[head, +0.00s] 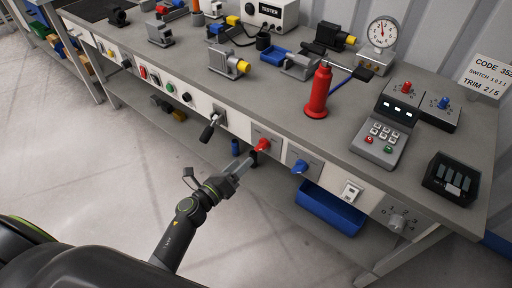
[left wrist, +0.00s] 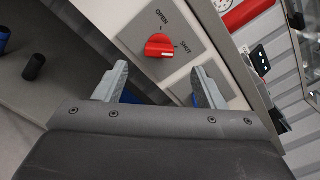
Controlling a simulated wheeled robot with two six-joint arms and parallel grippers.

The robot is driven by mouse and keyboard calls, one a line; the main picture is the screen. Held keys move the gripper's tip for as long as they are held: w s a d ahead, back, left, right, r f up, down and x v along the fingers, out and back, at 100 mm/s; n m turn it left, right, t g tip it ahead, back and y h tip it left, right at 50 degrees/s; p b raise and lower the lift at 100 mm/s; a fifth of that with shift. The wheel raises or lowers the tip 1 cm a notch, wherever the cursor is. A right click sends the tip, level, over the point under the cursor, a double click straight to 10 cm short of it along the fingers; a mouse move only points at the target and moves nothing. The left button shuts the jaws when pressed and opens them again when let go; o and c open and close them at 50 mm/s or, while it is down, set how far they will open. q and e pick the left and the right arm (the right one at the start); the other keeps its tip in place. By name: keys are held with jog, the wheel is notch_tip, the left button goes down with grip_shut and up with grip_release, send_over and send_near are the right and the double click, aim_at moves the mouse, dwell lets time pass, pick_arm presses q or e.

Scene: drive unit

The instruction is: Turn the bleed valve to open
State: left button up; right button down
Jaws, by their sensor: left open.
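A red valve knob (head: 262,145) sits on a grey plate on the bench's front panel. In the left wrist view the red knob (left wrist: 158,46) is beside the printed words OPEN and SHUT; a narrow side of it appears to face SHUT. A blue knob (head: 299,167) is on a similar plate to its right. I cannot read which one is named bleed. My left gripper (head: 245,167) is open and empty, just short of the red knob. In the left wrist view its fingertips (left wrist: 160,76) are apart, with the knob ahead between them. My right gripper is not in view.
A black-handled lever (head: 209,131) projects from the panel to the left. A blue bin (head: 331,208) is under the bench at right. A red cylinder (head: 318,93) stands on the bench (head: 285,112) above the knobs. The floor in front is clear.

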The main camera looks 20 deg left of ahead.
aim_at(257, 148)
pick_arm(q)
jog(key=x, duration=0.7)
jog(key=shift+w+d+f, duration=0.1)
jog(key=shift+w, duration=0.1)
jog(key=shift+w+d, duration=0.1)
jog(key=shift+w, duration=0.3)
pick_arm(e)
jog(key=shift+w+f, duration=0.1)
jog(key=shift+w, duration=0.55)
pick_arm(q)
jog(key=c, duration=1)
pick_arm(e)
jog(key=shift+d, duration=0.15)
